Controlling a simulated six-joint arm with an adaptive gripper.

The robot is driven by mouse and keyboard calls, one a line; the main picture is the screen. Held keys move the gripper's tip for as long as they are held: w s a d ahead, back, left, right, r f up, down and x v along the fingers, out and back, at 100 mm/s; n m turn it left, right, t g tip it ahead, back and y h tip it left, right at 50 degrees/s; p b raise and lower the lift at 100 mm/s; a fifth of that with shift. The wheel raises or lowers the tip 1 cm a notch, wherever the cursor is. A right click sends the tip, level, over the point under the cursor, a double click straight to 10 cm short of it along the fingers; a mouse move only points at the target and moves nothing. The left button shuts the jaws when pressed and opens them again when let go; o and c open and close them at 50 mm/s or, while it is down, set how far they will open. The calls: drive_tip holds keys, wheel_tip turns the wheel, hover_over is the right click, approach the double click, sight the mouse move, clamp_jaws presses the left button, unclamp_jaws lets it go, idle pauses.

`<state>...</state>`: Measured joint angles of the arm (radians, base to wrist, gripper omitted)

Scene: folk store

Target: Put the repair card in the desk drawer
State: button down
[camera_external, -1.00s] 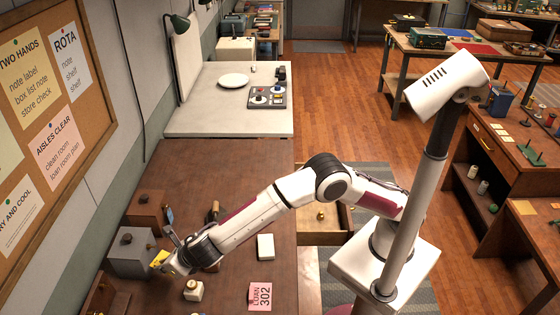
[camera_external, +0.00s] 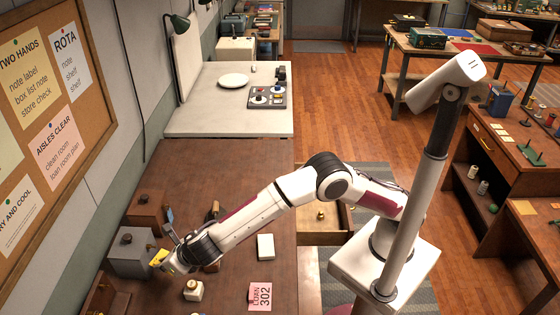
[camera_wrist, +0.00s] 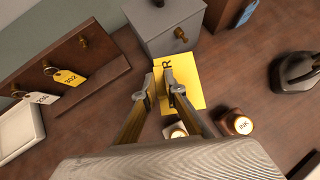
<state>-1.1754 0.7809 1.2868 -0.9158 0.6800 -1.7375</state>
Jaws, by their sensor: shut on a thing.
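The repair card is a yellow card with a black letter R showing in the wrist view (camera_wrist: 187,88); a small yellow patch of it shows in the external view (camera_external: 158,257). My gripper (camera_wrist: 158,84) is shut on the card near its left edge, and the fingers hide part of it. In the external view my gripper (camera_external: 171,262) is low over the left of the desk, beside a grey box. The desk drawer (camera_external: 318,238) is pulled open at the desk's right side, far from my gripper.
A grey box (camera_wrist: 167,38) with knobs stands just beyond the card. A wooden tag rack (camera_wrist: 70,75) is on the left. A pink loan card (camera_external: 260,296) and a white block (camera_external: 265,247) lie on the desk.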

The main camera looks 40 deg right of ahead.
drive_tip(key=shift+r, duration=0.6)
drive_tip(key=r, duration=0.4)
drive_tip(key=shift+w+d, duration=0.2)
drive_tip(key=w+d+r+m+h, duration=0.15)
drive_tip(key=w+d, duration=0.45)
drive_tip(key=d, duration=0.7)
drive_tip(key=w+d+f+m+h, duration=0.1)
drive_tip(key=w+d+m+h, duration=0.15)
drive_tip(key=w+d, duration=0.65)
drive_tip(key=w+d+r+m+h, duration=0.1)
drive_tip(key=w+d+m, duration=0.2)
drive_tip(key=d, duration=1.3)
drive_tip(key=s+d+m+h, duration=0.2)
drive_tip(key=d+m+h, duration=0.1)
drive_tip(key=d, duration=1.7)
drive_tip(key=s+d+f+m+g+h, duration=0.1)
drive_tip(key=s+d+m, duration=0.1)
drive_tip(key=s+d, duration=0.5)
drive_tip(key=s+d+f+m+g+h, duration=0.1)
drive_tip(key=s+d+m, duration=0.15)
drive_tip(key=d, duration=0.85)
wheel_tip(320, 180, down, 19)
drive_tip(key=shift+a+f+n, duration=0.15)
drive_tip(key=shift+n, duration=0.3)
drive_tip(key=shift+f, duration=0.15)
drive_tip(key=shift+f, duration=2.75)
